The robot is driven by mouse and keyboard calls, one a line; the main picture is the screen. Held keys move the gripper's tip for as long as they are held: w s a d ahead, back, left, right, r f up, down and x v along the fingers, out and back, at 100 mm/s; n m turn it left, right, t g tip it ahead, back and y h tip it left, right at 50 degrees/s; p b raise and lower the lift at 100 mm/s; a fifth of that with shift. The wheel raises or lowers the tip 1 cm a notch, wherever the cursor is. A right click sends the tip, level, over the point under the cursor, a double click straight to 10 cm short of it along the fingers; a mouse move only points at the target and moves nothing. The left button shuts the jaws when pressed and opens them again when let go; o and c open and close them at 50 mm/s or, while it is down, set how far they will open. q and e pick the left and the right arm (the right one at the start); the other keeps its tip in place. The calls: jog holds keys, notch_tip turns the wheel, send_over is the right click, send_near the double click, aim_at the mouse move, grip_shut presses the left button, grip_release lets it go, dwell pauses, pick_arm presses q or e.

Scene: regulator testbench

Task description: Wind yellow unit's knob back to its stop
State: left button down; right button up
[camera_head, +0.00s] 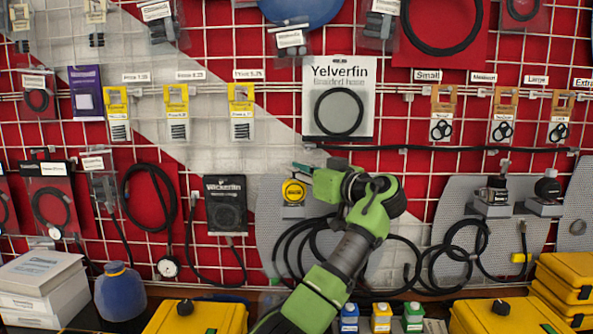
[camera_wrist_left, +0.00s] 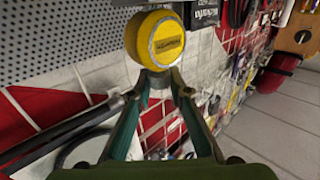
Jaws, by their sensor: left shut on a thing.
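The yellow unit (camera_head: 293,190) is a small round yellow body on the grey perforated panel in the middle of the wall. It shows large in the left wrist view (camera_wrist_left: 158,40), with a dark label on its face. My left gripper (camera_head: 303,169) reaches it from the right, fingers pointing left. In the left wrist view, the fingertips (camera_wrist_left: 160,78) come together at the grey part at the yellow body's near edge, shut on the unit's knob. The fingertips hide most of the knob. My right gripper is not in view.
Black regulators (camera_head: 496,190) sit on brackets on the right panel. Black hoses (camera_head: 305,245) hang around my left forearm. Packaged goods (camera_head: 338,98) hang on the grid above.

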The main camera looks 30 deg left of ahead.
pick_arm(q)
jog(key=shift+a+f+n+g, duration=0.2)
jog(key=shift+f+n+g, duration=0.15)
jog(key=shift+g, duration=0.25)
dwell(0.3)
jog(key=c, duration=2.1)
grip_release()
jog(key=shift+o, duration=1.3)
jog(key=shift+a, duration=0.25)
jog(key=shift+d+r, duration=0.15)
jog(key=shift+d, duration=0.15)
jog(key=v, duration=1.1)
jog(key=shift+d, duration=0.25)
jog(key=shift+s, duration=0.1)
